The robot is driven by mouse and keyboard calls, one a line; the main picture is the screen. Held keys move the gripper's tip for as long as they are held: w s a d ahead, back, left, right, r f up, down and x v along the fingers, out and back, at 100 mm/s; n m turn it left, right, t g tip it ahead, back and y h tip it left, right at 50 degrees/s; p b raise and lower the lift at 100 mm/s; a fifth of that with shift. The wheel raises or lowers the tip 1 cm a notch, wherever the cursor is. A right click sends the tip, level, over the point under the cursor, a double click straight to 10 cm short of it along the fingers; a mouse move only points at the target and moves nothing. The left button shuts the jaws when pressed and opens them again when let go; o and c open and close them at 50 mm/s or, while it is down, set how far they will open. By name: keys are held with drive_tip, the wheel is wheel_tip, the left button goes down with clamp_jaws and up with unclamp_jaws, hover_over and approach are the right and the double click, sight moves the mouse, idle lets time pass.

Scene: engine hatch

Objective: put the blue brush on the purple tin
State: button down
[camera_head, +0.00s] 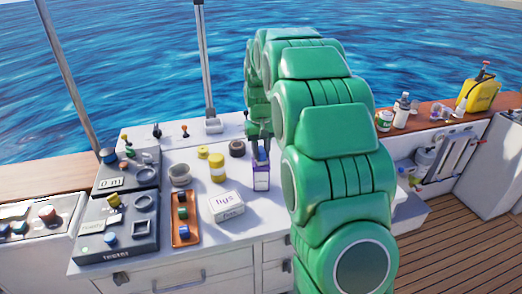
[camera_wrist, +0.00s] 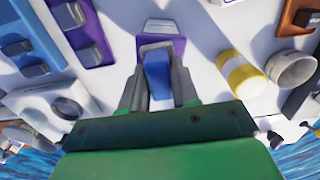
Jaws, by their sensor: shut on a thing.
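The purple tin (camera_head: 261,181), an upright box with a white label, stands on the white worktop. In the wrist view the purple tin (camera_wrist: 176,46) shows just beyond the fingertips. The blue brush (camera_wrist: 157,74) is between my gripper's fingers (camera_wrist: 158,86), which are shut on it. In the head view my gripper (camera_head: 260,138) points down directly over the tin, and the blue brush (camera_head: 261,156) shows at the tin's top. I cannot tell whether the brush rests on the tin or is just above it. My green arm hides the worktop to the right.
A yellow-and-white tin (camera_head: 217,168), a grey cup (camera_head: 180,175) and a dark ring (camera_head: 237,148) stand left of the purple tin. A white box (camera_head: 226,206) lies in front. An orange tray (camera_head: 186,238) and control panels (camera_head: 118,230) are further left.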

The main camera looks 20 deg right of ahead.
sight(261, 149)
drive_tip(key=shift+f, duration=0.1)
drive_tip(key=c, duration=0.8)
unclamp_jaws()
drive_tip(key=shift+c, duration=0.2)
wheel_tip(261, 149, up, 12)
